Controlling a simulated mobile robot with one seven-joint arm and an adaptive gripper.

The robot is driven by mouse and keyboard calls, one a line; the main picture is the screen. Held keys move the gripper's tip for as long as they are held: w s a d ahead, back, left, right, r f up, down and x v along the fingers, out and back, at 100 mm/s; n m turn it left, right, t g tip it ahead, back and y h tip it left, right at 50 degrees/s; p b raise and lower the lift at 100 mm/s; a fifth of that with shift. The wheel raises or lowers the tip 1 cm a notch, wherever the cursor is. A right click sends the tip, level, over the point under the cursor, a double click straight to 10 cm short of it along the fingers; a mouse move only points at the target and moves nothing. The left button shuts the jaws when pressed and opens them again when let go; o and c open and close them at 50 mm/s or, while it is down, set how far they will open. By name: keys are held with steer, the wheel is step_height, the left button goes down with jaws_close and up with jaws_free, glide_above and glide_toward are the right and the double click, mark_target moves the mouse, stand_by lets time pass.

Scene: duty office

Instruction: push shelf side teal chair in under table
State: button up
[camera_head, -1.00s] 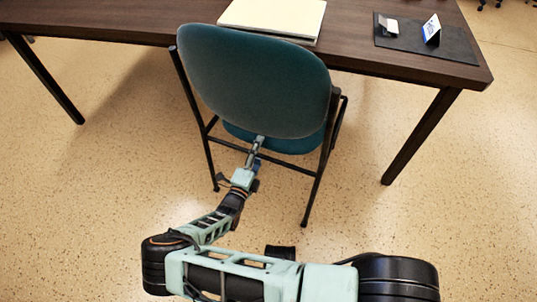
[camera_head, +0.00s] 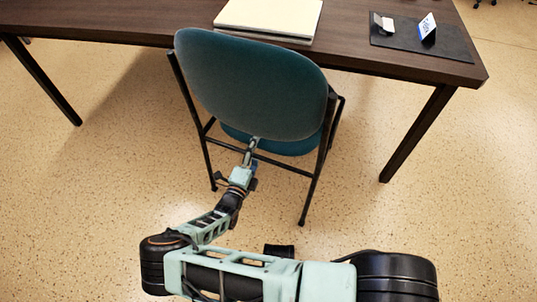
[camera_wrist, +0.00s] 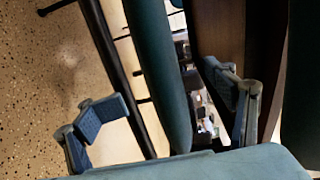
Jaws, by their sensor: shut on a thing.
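The teal chair (camera_head: 250,85) stands upright at the front of the dark wooden table (camera_head: 120,30), its backrest toward me. The top of the backrest overlaps the table's front edge in the head view. Part of the seat (camera_head: 290,145) shows below the backrest; the rest is hidden. My gripper (camera_head: 251,148) is at the lower edge of the backrest, shut on the chair. In the wrist view my gripper (camera_wrist: 172,95) has a finger on each side of a teal slab of the chair (camera_wrist: 158,70). The exact contact is hard to see.
A pale folder (camera_head: 270,16) lies on the table behind the chair. A dark mat (camera_head: 440,45) with a small card stand (camera_head: 427,27) lies at right. Table legs stand left (camera_head: 45,85) and right (camera_head: 420,130) of the chair. The speckled floor around is clear.

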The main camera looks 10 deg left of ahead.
steer(key=shift+w+d+r, duration=0.1)
steer(key=shift+r, duration=0.3)
steer(key=s+a, duration=0.2)
steer(key=s, duration=1)
steer(key=shift+a+f, duration=0.25)
